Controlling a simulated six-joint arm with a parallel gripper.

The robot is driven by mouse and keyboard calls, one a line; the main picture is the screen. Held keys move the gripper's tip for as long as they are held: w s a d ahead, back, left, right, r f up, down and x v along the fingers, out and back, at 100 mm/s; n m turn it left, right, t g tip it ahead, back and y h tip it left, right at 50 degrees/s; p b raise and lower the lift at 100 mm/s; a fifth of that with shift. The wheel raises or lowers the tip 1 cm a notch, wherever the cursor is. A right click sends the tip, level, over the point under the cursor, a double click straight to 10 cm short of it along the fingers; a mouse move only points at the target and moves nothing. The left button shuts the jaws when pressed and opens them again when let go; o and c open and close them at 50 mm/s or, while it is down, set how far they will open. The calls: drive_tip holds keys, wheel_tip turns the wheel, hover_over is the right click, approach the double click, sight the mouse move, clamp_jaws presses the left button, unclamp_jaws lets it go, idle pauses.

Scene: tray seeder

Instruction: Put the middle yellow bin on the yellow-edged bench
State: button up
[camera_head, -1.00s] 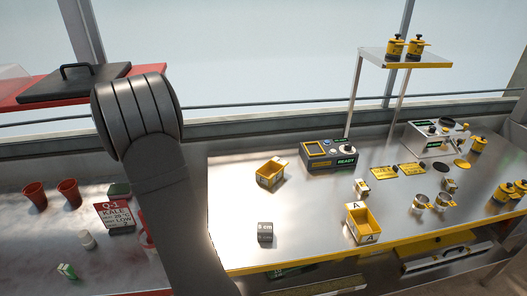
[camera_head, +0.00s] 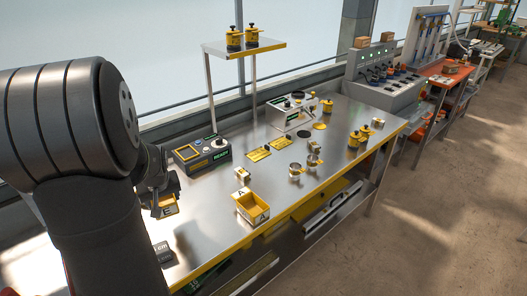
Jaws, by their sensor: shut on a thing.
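A yellow bin (camera_head: 164,207) with a dark letter on a pale label is at the lower left. My gripper (camera_head: 160,188) is shut on it, over the left part of the yellow-edged bench (camera_head: 330,140). My arm and gripper hide part of the bin. I cannot tell whether it touches the bench top. Another yellow bin (camera_head: 252,207), marked A, stands open and upright near the bench's front edge, to the right and apart from my gripper.
A grey READY device (camera_head: 203,155) is close behind and right of my gripper. A small grey block (camera_head: 162,252) is near the arm. Yellow cards (camera_head: 258,153), metal cups (camera_head: 295,170) and yellow-lidded jars (camera_head: 354,139) occupy the right half. A raised shelf (camera_head: 245,48) stands behind.

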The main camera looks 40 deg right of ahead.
drive_tip(key=s+d+r+n, duration=0.2)
drive_tip(key=s+d, duration=1.7)
drive_tip(key=s, duration=0.4)
drive_tip(key=shift+y, duration=0.4)
drive_tip(key=w+a+f, duration=0.1)
drive_tip(key=w+f, duration=0.1)
drive_tip(key=w, duration=0.1)
drive_tip(key=w+a+f, duration=0.1)
drive_tip(key=w+f, duration=0.2)
drive_tip(key=w, duration=0.1)
drive_tip(key=w+a+f, duration=0.1)
drive_tip(key=w+f, duration=0.1)
drive_tip(key=w, duration=0.2)
drive_tip(key=shift+a+f, duration=0.2)
drive_tip(key=shift+a, duration=0.2)
hover_over(228, 225)
drive_tip(key=s, duration=0.2)
drive_tip(key=shift+w+f, duration=0.1)
drive_tip(key=shift+f, duration=1.95)
drive_tip(key=shift+f, duration=0.15)
drive_tip(key=o, duration=0.8)
drive_tip(key=shift+c, duration=0.2)
drive_tip(key=v, duration=1.2)
